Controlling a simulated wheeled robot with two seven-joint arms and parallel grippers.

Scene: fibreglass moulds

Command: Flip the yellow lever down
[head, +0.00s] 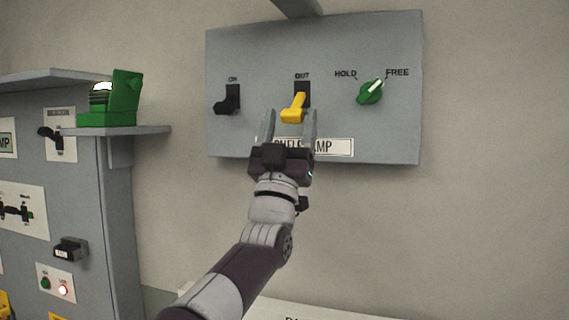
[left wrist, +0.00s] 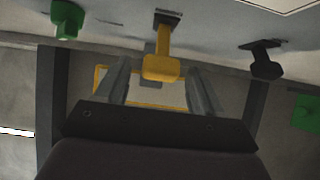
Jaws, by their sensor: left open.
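The yellow lever (head: 294,107) sits in the middle of the grey wall panel (head: 390,135), below the word OUT. It sticks out from its dark slot and tilts downward in the head view. My left gripper (head: 289,128) is open and empty, with its fingers pointing up just below the lever, one to each side. In the left wrist view the lever (left wrist: 160,60) shows beyond and between the fingertips of the left gripper (left wrist: 160,82). I cannot tell whether any finger touches it. My right gripper is in neither view.
A black lever (head: 229,100) marked ON is left of the yellow one, and a green knob (head: 371,92) between HOLD and FREE is right of it. A grey cabinet (head: 90,180) with a shelf holding a green device (head: 112,103) stands at the left. The wall at right is bare.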

